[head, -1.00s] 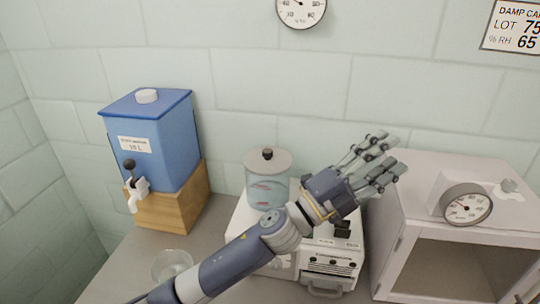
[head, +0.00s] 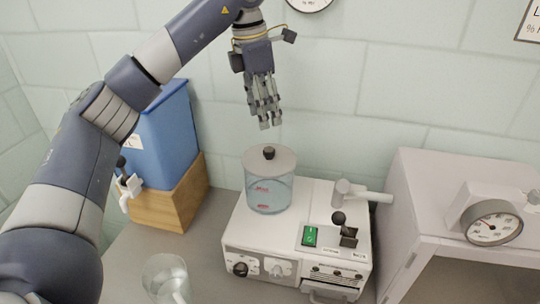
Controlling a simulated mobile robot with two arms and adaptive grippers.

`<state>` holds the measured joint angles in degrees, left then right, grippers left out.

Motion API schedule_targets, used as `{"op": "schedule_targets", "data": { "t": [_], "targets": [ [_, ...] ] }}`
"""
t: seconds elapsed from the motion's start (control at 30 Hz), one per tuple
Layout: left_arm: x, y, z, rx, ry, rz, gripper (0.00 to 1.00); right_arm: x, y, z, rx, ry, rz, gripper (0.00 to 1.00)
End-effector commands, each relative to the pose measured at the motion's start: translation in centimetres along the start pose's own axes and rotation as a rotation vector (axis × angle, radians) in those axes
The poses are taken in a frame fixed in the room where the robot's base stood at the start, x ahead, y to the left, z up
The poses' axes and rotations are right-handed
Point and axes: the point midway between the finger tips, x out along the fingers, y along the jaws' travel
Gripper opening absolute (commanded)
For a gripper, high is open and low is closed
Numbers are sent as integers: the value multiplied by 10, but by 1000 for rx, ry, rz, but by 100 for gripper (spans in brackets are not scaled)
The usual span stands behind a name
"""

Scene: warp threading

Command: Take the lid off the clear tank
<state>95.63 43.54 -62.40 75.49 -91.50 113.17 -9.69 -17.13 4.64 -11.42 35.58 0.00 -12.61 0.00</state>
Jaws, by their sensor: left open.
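The clear tank (head: 268,197) stands upright on a white machine and has red marks on its wall. Its grey lid (head: 283,162) sits on top, with a black knob (head: 269,153) in the middle. My left gripper (head: 264,122) points down above the lid, open and empty, with a gap between its fingertips and the knob. My right gripper does not show.
The white machine (head: 240,232) carries a green switch, a black lever and a grey spout beside the tank. A blue container (head: 175,140) on a wooden block stands left. A glass beaker (head: 166,275) is at the front. A white cabinet (head: 425,190) with a gauge stands right.

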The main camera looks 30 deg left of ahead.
Motion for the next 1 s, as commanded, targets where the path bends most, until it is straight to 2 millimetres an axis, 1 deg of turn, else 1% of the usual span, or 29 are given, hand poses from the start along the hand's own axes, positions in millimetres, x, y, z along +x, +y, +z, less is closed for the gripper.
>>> {"op": "schedule_targets", "data": {
  "t": [0.03,0.1,0.27,0.3,0.4,0.53,0.63,0.77,0.8,0.9,1.0],
  "targets": [
    [-3,4,-6,-10,17,12,47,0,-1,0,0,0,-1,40],
    [0,6,-10,-17,32,17,47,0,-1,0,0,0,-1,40],
    [23,6,-12,-17,35,16,47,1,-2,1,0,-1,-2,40],
    [28,6,-12,-18,35,16,47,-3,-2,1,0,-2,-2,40],
    [40,6,-12,-18,33,17,47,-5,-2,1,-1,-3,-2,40],
    [49,6,-11,-18,32,16,47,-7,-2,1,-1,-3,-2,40],
    [57,4,-10,-16,33,16,47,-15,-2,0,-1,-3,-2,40],
    [75,0,-7,-15,33,15,47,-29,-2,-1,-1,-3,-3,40],
    [82,0,-7,-16,34,14,47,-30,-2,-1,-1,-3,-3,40],
    [94,1,-8,-16,33,16,47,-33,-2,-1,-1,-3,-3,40],
    [100,1,-8,-16,30,17,47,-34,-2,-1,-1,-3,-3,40]
  ]
}}
